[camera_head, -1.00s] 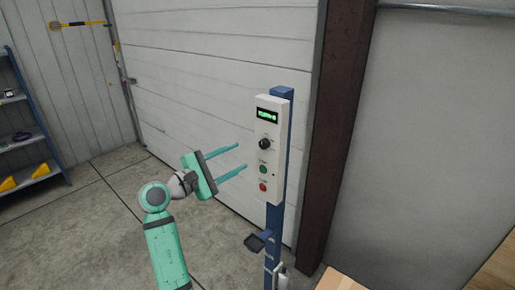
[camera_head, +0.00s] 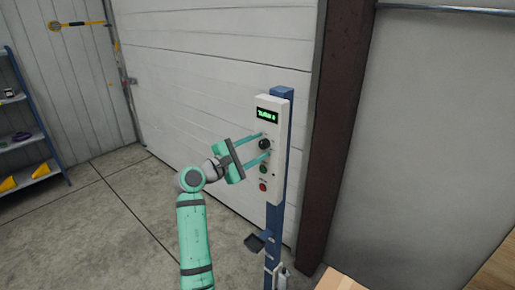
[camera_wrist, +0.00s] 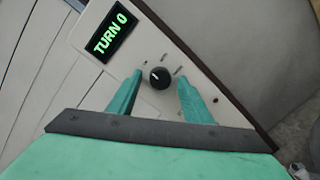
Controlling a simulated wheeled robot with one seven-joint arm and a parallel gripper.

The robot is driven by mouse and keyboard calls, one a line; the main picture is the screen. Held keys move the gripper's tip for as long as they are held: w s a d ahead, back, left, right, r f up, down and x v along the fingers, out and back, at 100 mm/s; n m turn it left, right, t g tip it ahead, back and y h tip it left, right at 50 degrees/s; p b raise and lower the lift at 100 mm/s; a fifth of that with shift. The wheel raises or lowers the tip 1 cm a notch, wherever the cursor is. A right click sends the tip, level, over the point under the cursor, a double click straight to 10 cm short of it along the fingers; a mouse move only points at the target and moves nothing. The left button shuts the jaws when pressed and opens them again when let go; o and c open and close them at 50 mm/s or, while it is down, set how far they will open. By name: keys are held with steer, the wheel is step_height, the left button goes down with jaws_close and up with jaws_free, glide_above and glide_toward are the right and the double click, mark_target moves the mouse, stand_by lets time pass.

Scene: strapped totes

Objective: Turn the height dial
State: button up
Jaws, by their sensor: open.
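The height dial (camera_head: 265,144) is a black round knob with a white pointer mark, on a white control panel (camera_head: 273,117) fixed to a blue post. In the wrist view the dial (camera_wrist: 159,77) lies between the two teal fingers of my gripper (camera_wrist: 160,92), with a gap on each side. My gripper (camera_head: 266,145) is open, its fingertips close to the panel above and below the dial in the head view. I cannot tell whether the tips touch the panel. The green display (camera_wrist: 110,36) above the dial reads "TURN 0".
Below the dial are a green button (camera_head: 263,169) and a red button (camera_head: 262,187). A small dark tray (camera_head: 255,242) juts from the blue post (camera_head: 272,228). A dark brown column (camera_head: 335,120) stands close on the right.

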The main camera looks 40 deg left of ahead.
steer(key=c, duration=1.1)
steer(key=shift+o, duration=0.2)
steer(key=shift+m, duration=0.3)
steer(key=m, duration=0.4)
steer(key=shift+r, duration=0.1)
steer(key=m+g, duration=0.1)
steer(key=m, duration=0.4)
steer(key=shift+d+m+y, duration=0.1)
steer(key=shift+m+y, duration=0.2)
steer(key=shift+y, duration=0.1)
steer(key=m, duration=0.3)
steer(key=shift+y, duration=0.3)
steer(key=m, duration=0.3)
steer(key=shift+d+m, duration=0.15)
steer(key=shift+m, duration=0.15)
steer(key=m+y, duration=0.1)
steer(key=m, duration=0.4)
steer(key=shift+m, duration=0.4)
